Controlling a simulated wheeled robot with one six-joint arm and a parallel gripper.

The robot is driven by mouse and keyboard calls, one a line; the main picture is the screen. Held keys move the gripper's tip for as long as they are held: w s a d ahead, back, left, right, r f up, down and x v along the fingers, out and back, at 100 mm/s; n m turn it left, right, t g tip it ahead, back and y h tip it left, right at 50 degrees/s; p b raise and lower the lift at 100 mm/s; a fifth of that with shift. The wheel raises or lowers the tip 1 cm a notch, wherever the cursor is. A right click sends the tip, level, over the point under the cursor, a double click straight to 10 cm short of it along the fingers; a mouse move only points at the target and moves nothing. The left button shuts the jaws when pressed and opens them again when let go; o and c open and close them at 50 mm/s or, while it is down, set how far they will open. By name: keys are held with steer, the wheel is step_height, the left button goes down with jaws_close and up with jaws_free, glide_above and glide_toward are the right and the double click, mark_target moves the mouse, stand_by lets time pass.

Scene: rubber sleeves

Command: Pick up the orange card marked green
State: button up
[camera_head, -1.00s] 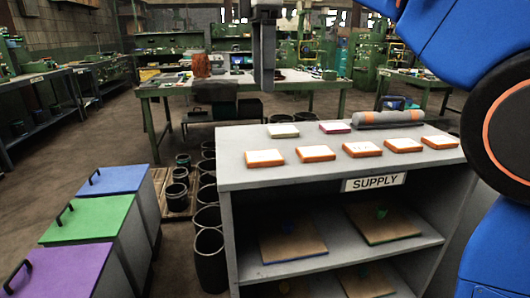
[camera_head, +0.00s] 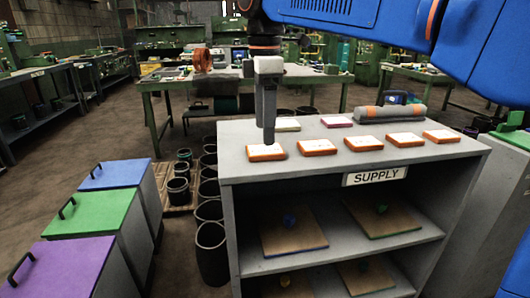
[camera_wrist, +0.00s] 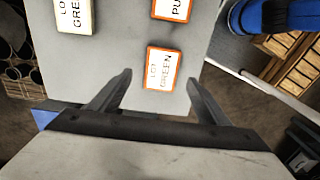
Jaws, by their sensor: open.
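The orange-edged card (camera_head: 266,153) with a white top lies flat at the left end of the front row on the shelf top. In the wrist view its label reads GREEN (camera_wrist: 163,69). My gripper (camera_head: 268,138) hangs over this card, pointing down. In the wrist view my gripper (camera_wrist: 160,82) is open and empty, and the card shows beyond the fingertips, between the two finger lines. In the head view a finger overlaps the card's back edge; I cannot tell the exact gap.
Beside it lies another orange card marked PU (camera_wrist: 172,8), with more orange cards (camera_head: 363,144) to the right. The grey SUPPLY shelf (camera_head: 225,165) has free top around the cards.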

mark_target(265, 149)
steer(key=shift+s+d+f, duration=0.1)
steer(key=shift+f, duration=2.2)
steer(key=shift+c, duration=0.6)
steer(key=c, duration=1)
